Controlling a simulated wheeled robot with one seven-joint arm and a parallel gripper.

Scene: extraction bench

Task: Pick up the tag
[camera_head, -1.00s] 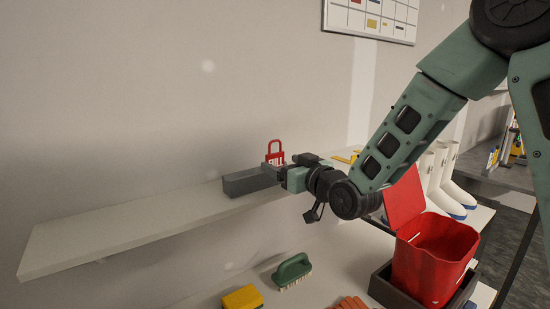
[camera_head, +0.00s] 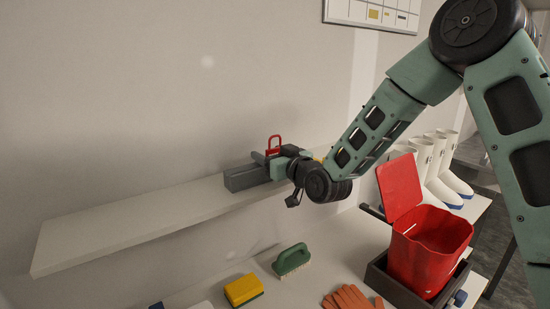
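The red tag (camera_head: 274,141) stands at the grey block on the white wall shelf. Only its upper loop shows clearly; its lower part is hidden by my gripper. My gripper (camera_head: 266,158) is at the tag, level with the shelf top and close to the grey block (camera_head: 246,178). Its fingers are small and partly hidden here, so I cannot tell whether they are closed on the tag.
The white shelf (camera_head: 130,227) is bare to the left. Below are a green brush (camera_head: 291,259), a yellow sponge (camera_head: 243,289), orange gloves (camera_head: 350,298) and an open red bin (camera_head: 428,255) in a dark tray. White boots (camera_head: 440,165) stand right.

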